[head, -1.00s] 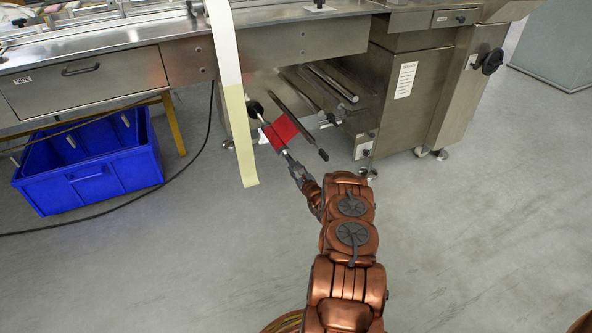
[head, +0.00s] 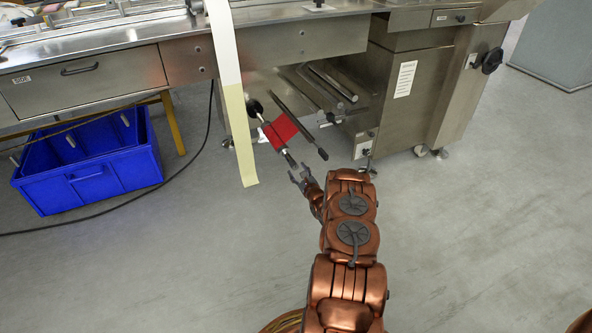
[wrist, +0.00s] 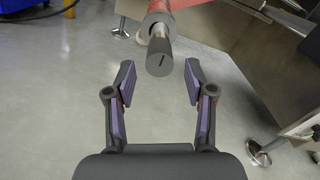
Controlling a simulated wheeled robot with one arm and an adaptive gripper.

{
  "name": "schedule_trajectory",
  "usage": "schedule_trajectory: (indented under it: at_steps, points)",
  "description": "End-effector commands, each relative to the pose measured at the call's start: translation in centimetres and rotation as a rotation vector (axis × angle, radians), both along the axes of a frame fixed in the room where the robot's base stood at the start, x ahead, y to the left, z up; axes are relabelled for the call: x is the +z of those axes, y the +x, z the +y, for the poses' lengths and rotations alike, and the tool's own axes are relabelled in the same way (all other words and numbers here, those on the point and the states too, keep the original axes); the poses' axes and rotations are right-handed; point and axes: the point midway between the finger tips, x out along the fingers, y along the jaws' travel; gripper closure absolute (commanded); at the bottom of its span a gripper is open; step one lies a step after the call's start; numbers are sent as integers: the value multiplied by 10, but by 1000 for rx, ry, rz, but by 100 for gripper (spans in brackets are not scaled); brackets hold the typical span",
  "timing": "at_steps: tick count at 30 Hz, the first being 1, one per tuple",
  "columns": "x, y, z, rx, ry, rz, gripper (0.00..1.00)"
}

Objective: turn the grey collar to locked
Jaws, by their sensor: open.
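The grey collar (wrist: 160,57) is a short dark grey cylinder on the near end of a steel spindle. A short black line, slightly slanted, marks its end face. In the head view the collar (head: 291,161) sits at the free end of the spindle that carries the red roll (head: 279,131). My gripper (wrist: 160,78) is open and empty. Its two fingers stand apart to the left and right, below the collar in the wrist view, with a gap on each side. In the head view my gripper (head: 299,176) is just short of the collar. I see no lock marking.
A second bare dark bar (head: 300,125) runs beside the red roll on the right. A pale film strip (head: 240,135) hangs to its left. A blue crate (head: 90,165) stands on the floor at left. The steel machine cabinet (head: 405,95) is at right. Floor nearby is clear.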

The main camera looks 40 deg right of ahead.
Motion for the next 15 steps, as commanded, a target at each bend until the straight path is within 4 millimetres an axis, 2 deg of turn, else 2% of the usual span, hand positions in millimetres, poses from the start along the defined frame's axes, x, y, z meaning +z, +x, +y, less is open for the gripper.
schedule_trajectory:
  at_steps: [15]
  points:
    - [0, -66, 23, -3, 1, 1, 46]
